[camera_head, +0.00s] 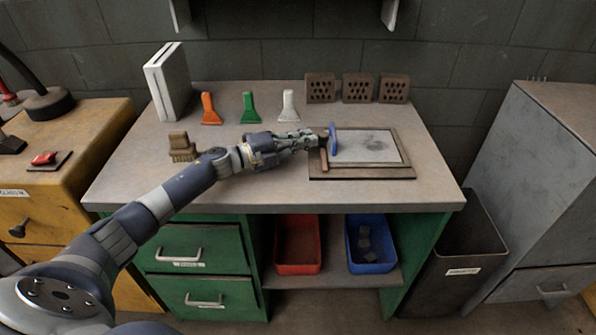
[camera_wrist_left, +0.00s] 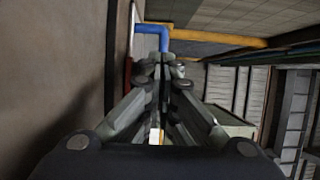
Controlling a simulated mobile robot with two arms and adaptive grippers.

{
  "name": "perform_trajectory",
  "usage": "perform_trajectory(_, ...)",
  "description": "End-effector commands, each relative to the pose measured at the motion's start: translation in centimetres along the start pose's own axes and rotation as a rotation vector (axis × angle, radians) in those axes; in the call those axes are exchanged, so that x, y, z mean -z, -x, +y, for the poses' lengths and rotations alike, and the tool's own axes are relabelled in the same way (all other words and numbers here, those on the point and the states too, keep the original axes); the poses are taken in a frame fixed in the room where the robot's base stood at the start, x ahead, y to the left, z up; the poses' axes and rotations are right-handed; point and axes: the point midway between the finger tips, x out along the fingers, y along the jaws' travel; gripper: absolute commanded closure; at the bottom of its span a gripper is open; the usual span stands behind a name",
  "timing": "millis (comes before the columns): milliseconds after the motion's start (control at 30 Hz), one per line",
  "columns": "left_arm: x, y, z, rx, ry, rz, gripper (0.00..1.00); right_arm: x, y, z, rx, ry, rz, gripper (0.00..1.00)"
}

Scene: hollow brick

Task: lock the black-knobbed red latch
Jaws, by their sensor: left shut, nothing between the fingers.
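My left gripper (camera_head: 318,139) reaches across the workbench from the left and is shut with nothing between its fingers. Its tips are close to an upright blue piece (camera_head: 333,141) at the left side of a framed grey panel (camera_head: 368,146); I cannot tell whether they touch. In the left wrist view the shut fingertips (camera_wrist_left: 160,72) are just below a bent blue bar (camera_wrist_left: 163,31). I cannot clearly make out a black-knobbed red latch. A small red piece (camera_head: 44,157) sits on a dark plate on the left yellow cabinet, with no black knob discernible. My right gripper is not in view.
A brush (camera_head: 182,147), orange (camera_head: 209,108), green (camera_head: 249,107) and white (camera_head: 289,106) scrapers, and hollow bricks (camera_head: 358,87) stand on the bench (camera_head: 225,190). Red (camera_head: 298,245) and blue (camera_head: 370,243) bins are below. The bench's front left is clear.

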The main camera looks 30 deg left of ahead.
Motion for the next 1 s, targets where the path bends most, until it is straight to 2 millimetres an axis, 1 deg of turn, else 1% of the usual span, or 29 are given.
perform_trajectory(133,0.0,0.0,0.0,-0.001,0.0,0.0,1.0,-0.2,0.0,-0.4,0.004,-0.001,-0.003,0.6)
perform_trajectory(400,0.0,0.0,0.0,-0.001,0.0,0.0,1.0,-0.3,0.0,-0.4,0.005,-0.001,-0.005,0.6)
perform_trajectory(567,0.0,0.3,0.1,-0.001,0.0,0.0,1.0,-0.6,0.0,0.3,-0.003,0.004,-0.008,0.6)
perform_trajectory(667,0.0,1.3,0.2,-0.004,0.001,-0.001,1.0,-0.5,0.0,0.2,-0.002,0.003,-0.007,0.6)
perform_trajectory(767,0.0,3.0,0.2,-0.004,0.001,0.0,1.0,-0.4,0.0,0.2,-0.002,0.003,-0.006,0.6)
perform_trajectory(1000,0.0,7.8,0.3,-0.005,0.002,0.0,1.0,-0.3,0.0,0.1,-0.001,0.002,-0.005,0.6)
